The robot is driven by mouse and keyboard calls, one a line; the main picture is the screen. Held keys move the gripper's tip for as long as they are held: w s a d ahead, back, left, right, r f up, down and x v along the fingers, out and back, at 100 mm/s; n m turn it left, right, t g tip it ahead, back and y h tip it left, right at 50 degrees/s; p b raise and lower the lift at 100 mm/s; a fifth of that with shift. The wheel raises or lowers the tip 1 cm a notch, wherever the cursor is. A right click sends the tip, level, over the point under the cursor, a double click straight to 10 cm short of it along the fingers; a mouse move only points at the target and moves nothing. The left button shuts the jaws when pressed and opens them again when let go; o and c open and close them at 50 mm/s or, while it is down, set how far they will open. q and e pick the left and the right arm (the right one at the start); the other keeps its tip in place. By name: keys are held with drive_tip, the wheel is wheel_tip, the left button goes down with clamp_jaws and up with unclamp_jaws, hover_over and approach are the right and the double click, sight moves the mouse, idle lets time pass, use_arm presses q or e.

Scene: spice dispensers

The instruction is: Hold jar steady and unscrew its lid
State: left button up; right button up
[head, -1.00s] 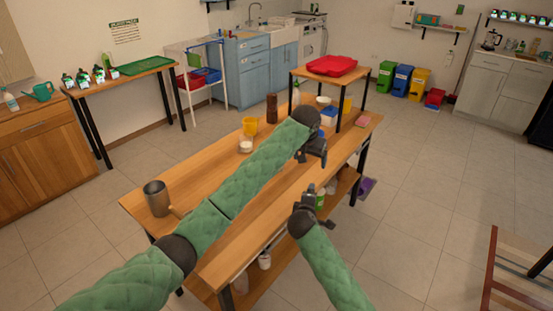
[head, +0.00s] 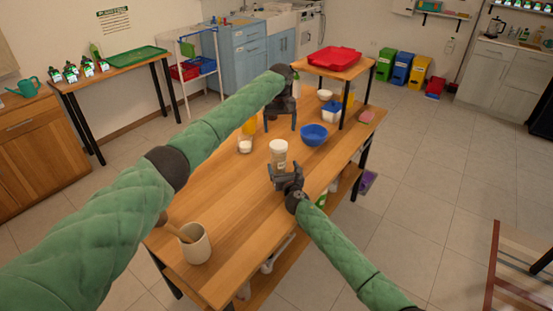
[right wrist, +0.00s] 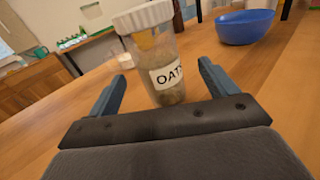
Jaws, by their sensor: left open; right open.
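The jar (head: 279,157) is clear with a ribbed white lid (head: 279,146) and stands upright on the table. In the right wrist view the jar (right wrist: 168,75) has a label reading "OAT" and its lid (right wrist: 142,17) is on. My right gripper (head: 284,171) is open at the near side of the jar. In the right wrist view its fingers (right wrist: 163,76) point toward the jar, one on each side, with gaps visible. My left gripper (head: 280,126) is open and empty, fingers pointing down, beyond the jar and higher up.
A blue bowl (head: 314,135) stands right of the jar. A glass with white contents (head: 245,144) is to the left. A small raised shelf with a red tray (head: 335,56) stands at the back right.

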use_arm(q)
drive_tip(key=shift+w+a+f, duration=0.15)
drive_tip(key=shift+w+a, duration=0.05)
use_arm(e)
drive_tip(key=shift+w+a+f+n, duration=0.2)
drive_tip(key=shift+w+n, duration=0.1)
drive_tip(key=shift+n, duration=0.1)
drive_tip(key=shift+w+a, duration=0.15)
drive_tip(key=shift+w, duration=0.1)
use_arm(q)
drive_tip(key=shift+s, duration=0.1)
use_arm(e)
drive_tip(key=shift+x, duration=3.4)
